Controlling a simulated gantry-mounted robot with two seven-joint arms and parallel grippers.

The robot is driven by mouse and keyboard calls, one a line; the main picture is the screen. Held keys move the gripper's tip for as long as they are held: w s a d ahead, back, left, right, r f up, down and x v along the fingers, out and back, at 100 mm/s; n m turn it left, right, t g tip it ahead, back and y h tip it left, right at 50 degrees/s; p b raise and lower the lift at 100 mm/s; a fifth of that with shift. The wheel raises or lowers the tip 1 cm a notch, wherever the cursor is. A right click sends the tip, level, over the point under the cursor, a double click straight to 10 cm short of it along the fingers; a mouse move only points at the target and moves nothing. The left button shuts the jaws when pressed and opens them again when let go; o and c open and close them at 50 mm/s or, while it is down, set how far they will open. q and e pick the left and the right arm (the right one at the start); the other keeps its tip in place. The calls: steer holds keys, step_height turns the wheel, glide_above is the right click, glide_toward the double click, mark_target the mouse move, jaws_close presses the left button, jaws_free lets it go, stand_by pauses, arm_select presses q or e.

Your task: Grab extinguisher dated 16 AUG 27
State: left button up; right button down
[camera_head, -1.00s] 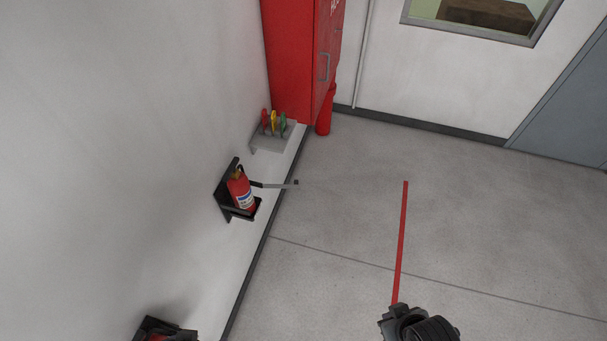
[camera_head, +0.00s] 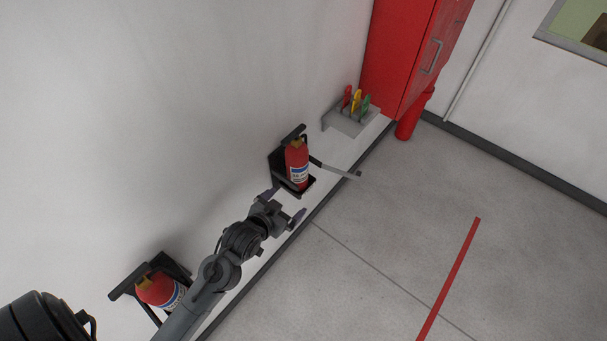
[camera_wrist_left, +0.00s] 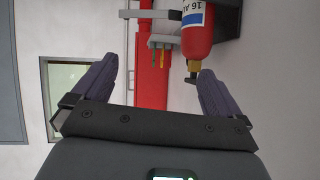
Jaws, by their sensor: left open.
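A red extinguisher (camera_head: 297,160) with a white and blue label stands in a black wall bracket (camera_head: 278,167), in the middle of the head view. In the left wrist view an extinguisher (camera_wrist_left: 198,35) appears upside down, its label partly reading "16 A"; the rest is cut off. A second red extinguisher (camera_head: 157,290) sits in another bracket at lower left; its label is unreadable. My left gripper (camera_head: 287,203) is open and empty, just below and in front of the middle extinguisher, apart from it. Its spread fingers also show in the left wrist view (camera_wrist_left: 157,78). My right gripper is out of view.
A grey bar (camera_head: 336,170) sticks out beside the middle bracket. A small wall shelf (camera_head: 345,122) holds red, yellow and green items. A red cabinet (camera_head: 405,60) stands behind it. The floor (camera_head: 400,240) to the right is clear, with a red line on it.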

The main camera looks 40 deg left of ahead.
mark_target(293, 165)
arm_select(q)
steer(key=w+a+f+n+t+y+b, duration=0.1)
steer(key=w+a+f+b, duration=0.2)
steer(key=w+b, duration=0.2)
steer(key=w+a+f+n+t+y+b, duration=0.1)
steer(key=w+a+f+t+y+b, duration=0.1)
steer(key=w+a+f+b, duration=0.2)
steer(key=w+a+f+n+t+y+b, duration=0.2)
steer(key=w+a+f+b, duration=0.2)
steer(key=w+b, duration=0.4)
steer(key=shift+w+a+b, duration=0.1)
steer(key=shift+b, duration=0.8)
steer(key=shift+r+b+x, duration=0.2)
steer(key=shift+x, duration=1.15)
steer(key=shift+r+b+x, duration=0.15)
steer(key=shift+r+x, duration=0.05)
steer(key=shift+x, duration=1.15)
steer(key=c, duration=1.6)
steer(key=shift+r, duration=0.4)
steer(key=shift+c, duration=0.6)
steer(key=shift+f, duration=0.1)
